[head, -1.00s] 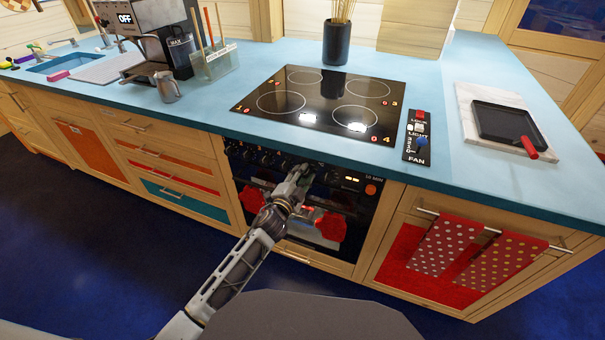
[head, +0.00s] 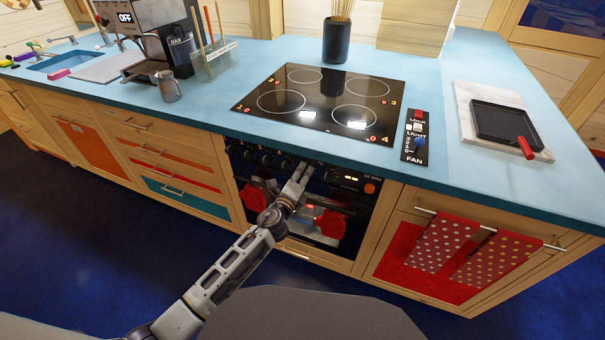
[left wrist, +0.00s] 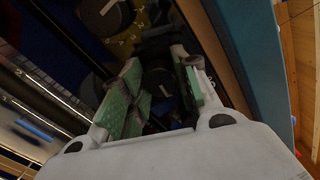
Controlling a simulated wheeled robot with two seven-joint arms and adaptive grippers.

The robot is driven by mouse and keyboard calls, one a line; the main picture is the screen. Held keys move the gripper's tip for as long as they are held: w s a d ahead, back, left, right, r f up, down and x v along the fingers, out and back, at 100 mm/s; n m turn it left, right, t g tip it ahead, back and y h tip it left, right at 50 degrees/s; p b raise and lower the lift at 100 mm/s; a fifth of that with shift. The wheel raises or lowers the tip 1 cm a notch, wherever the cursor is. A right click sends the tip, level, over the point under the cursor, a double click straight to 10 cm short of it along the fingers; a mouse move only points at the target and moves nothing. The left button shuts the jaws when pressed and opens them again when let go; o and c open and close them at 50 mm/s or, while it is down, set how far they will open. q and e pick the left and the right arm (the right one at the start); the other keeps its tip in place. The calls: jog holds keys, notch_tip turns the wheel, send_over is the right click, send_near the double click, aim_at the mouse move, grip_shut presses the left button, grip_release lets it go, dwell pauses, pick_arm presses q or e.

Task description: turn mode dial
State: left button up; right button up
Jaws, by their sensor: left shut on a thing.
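The oven front has a black control panel (head: 345,178) under the counter edge, with a row of black knobs (head: 264,157). My left gripper (head: 300,171) reaches up to this panel, right of those knobs. It is shut on a dark dial, which the fingers mostly hide in the head view. In the left wrist view the dial (left wrist: 160,84) shows dimly between the green finger pads of the left gripper (left wrist: 163,82). Its marking cannot be read. Another round black knob (left wrist: 97,92) stands beside the gripper. My right gripper is not in view.
Red mitt-like things (head: 328,223) hang at the oven door just below my gripper. The blue counter (head: 215,118) with the black hob (head: 320,98) overhangs the panel. Dotted red towels (head: 440,245) hang at the right. The dark floor in front is clear.

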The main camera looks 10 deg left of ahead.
pick_arm(q)
jog(key=shift+m, duration=0.8)
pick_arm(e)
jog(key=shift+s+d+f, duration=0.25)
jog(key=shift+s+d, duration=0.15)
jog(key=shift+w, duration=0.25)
pick_arm(q)
jog(key=o, duration=1)
jog(key=shift+v, duration=1)
jog(key=v, duration=1)
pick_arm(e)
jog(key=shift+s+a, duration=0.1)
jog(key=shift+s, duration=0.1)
pick_arm(q)
jog(key=shift+d+r, duration=0.1)
